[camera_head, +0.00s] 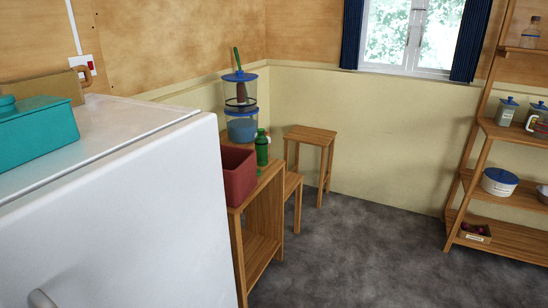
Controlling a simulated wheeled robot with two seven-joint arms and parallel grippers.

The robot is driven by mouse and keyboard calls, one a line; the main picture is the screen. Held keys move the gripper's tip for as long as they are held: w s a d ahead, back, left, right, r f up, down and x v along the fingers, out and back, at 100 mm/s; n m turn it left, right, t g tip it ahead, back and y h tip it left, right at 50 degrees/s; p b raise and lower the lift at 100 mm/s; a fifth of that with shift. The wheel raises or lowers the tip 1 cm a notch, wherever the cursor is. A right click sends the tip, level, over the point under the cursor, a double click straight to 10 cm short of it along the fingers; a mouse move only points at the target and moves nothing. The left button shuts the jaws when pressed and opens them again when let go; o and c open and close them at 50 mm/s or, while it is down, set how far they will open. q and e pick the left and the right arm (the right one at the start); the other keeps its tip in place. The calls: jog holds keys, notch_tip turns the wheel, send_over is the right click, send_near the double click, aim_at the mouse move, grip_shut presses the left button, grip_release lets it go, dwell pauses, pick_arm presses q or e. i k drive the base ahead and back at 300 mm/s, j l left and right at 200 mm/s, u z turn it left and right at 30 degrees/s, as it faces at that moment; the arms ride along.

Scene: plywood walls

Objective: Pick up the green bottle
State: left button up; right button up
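A green bottle (262,148) with a pale band and a dark green top stands upright on a wooden side table (262,212). It is behind and to the right of a dark red box (239,175), close to the table's right edge. A small green thing shows at its foot, too small to tell. Neither of my grippers is in view.
A white fridge (130,215) with a teal box (38,125) on top fills the left foreground. Blue-lidded clear containers (242,130) stand behind the bottle. A wooden stool (309,134) is beyond the table, shelves (510,190) at right. The grey floor (350,245) between is clear.

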aim_at(261, 140)
jog(key=i+l+u, duration=0.15)
jog(key=i+u, duration=0.1)
jog(key=u, duration=0.3)
jog(key=l+u, duration=0.1)
jog(key=u, duration=0.25)
jog(key=i+l+u, duration=0.1)
jog(key=u, duration=0.3)
jog(key=i+l+u, duration=0.2)
jog(key=l+u, duration=0.2)
jog(key=l, duration=0.35)
jog(key=i+l+u, duration=0.1)
jog(key=l+u, duration=0.35)
jog(key=l, duration=0.35)
jog(key=l+u, duration=0.4)
jog(key=l, duration=0.4)
jog(key=k, duration=0.05)
